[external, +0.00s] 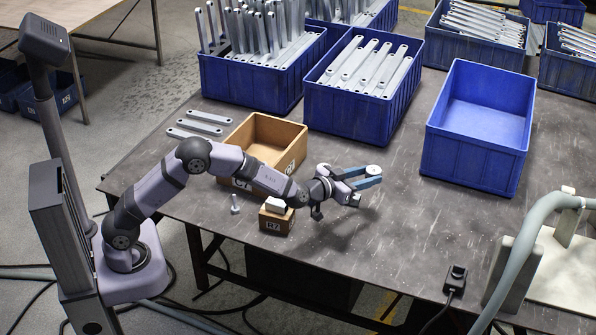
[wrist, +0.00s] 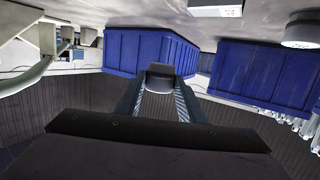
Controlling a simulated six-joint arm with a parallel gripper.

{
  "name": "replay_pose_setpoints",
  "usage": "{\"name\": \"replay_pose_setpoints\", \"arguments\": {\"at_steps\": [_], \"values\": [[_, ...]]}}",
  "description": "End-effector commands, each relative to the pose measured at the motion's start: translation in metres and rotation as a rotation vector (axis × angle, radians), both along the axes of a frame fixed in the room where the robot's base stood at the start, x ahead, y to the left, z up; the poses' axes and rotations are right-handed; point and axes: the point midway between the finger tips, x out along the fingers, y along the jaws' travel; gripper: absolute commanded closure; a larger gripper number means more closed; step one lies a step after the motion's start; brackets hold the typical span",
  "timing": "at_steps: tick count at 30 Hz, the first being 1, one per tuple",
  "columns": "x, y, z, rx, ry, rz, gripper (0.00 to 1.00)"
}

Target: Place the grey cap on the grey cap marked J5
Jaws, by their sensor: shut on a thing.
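My gripper (external: 370,177) is out over the bare table, well above it, with its blue-grey fingers pointing right. It is shut on a grey cap (external: 374,169), a short round piece at the fingertips. In the wrist view the cap (wrist: 160,77) sits between the two fingertips and looks dark. A small brown block (external: 275,222) with a pale, blocky top piece (external: 276,204) stands on the table below and left of the gripper. I cannot make out a J5 mark in either view.
A brown open box (external: 284,133) stands behind the arm. Blue bins with brackets line the back; an empty blue bin (external: 480,121) stands at right. A black switch box (external: 455,279) and grey hose (external: 517,249) are at front right. Table between is clear.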

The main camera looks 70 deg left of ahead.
Motion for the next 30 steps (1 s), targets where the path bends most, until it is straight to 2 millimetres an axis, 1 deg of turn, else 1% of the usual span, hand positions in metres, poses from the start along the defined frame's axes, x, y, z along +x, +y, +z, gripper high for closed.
{"name": "replay_pose_setpoints", "arguments": {"at_steps": [1, 3, 7, 10, 13, 15, 18, 21, 23, 26, 30], "values": [[0.003, 0.014, 0.008, -0.002, -0.006, 0.046, 0.89], [0.006, 0.032, 0.016, -0.003, -0.007, 0.11, 0.89], [0.006, 0.064, 0.028, -0.002, -0.005, 0.231, 0.89], [0.003, 0.087, 0.039, -0.001, -0.006, 0.338, 0.89], [-0.006, 0.11, 0.047, -0.002, -0.004, 0.458, 0.89], [-0.016, 0.127, 0.053, -0.002, -0.004, 0.554, 0.89], [-0.035, 0.146, 0.051, 0.001, 0.001, 0.675, 0.89], [-0.053, 0.159, 0.043, 0.003, 0.003, 0.756, 0.89], [-0.062, 0.163, 0.041, 0.003, 0.002, 0.78, 0.89], [-0.065, 0.166, 0.044, 0.001, -0.002, 0.777, 0.89], [-0.065, 0.166, 0.043, 0.0, 0.0, 0.765, 0.89]]}}
